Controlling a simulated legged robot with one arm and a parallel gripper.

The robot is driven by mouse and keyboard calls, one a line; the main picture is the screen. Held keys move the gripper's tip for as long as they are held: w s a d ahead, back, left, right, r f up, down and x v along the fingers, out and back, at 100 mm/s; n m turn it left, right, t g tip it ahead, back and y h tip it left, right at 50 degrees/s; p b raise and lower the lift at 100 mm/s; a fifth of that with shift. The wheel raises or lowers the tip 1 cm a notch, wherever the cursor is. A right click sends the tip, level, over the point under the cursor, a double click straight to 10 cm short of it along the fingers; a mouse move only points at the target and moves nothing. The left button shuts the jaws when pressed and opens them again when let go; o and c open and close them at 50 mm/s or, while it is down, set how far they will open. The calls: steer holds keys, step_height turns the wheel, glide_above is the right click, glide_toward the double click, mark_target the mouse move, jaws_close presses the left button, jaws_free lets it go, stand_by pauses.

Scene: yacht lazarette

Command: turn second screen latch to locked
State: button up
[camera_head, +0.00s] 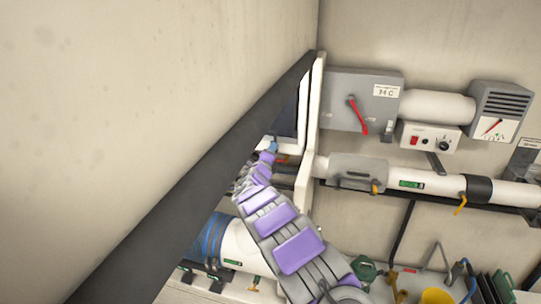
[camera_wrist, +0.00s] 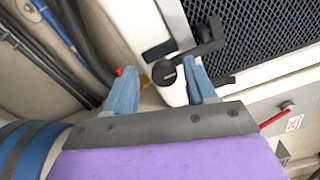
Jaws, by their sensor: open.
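In the wrist view, a black screen latch (camera_wrist: 205,45) is mounted on the white frame beside a dark mesh screen (camera_wrist: 265,30). Its arm slants down-left to a round black knob (camera_wrist: 163,73). My gripper (camera_wrist: 159,68) is open, with one blue finger left of the knob and the other at its right, overlapping the latch arm in the picture. I cannot tell whether either finger touches it. In the head view, my gripper (camera_head: 270,146) is small, at the screen frame's edge beside the dark wall edge; the latch is hidden there. No lock marking is readable.
A grey box with a red handle (camera_head: 357,113) hangs on the back wall, right of the frame. White pipes (camera_head: 430,183) run along that wall. Hoses and cables (camera_wrist: 50,50) lie left of the gripper. A yellow bucket (camera_head: 437,296) stands at the lower right.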

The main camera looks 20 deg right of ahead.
steer(key=shift+s, duration=0.1)
steer(key=b+v, duration=0.3)
steer(key=v, duration=1.4)
steer(key=shift+a+b, duration=0.25)
steer(key=shift+b, duration=0.1)
